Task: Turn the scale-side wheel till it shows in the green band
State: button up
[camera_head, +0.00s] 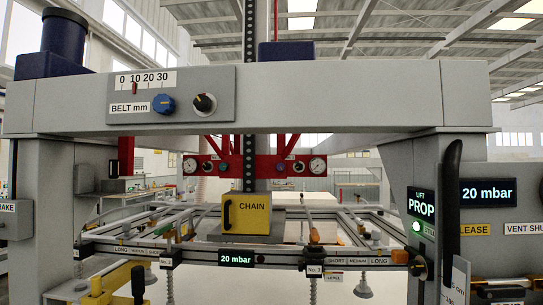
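A grey panel (222,80) on the left of the gantry beam bears a white scale (148,80) marked 0, 10, 20 and 30 over a BELT mm label (130,107). A red pointer (135,88) stands near the 10. A blue wheel (164,104) sits just below and right of the scale. A black knob (204,103) with a pale mark is right of the blue wheel. I cannot make out a green band on the scale. My gripper is not in view, and nothing covers the wheel.
Below the beam hangs a yellow CHAIN box (246,213) over a frame with suction cups and a 20 mbar display (236,260). At the right, a long black handle (450,210) stands out beside the PROP display (421,205). The space before the panel looks clear.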

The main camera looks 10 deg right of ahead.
aim_at(280, 167)
jog(key=u, duration=0.25)
jog(key=i, duration=0.9)
jog(key=u, duration=0.15)
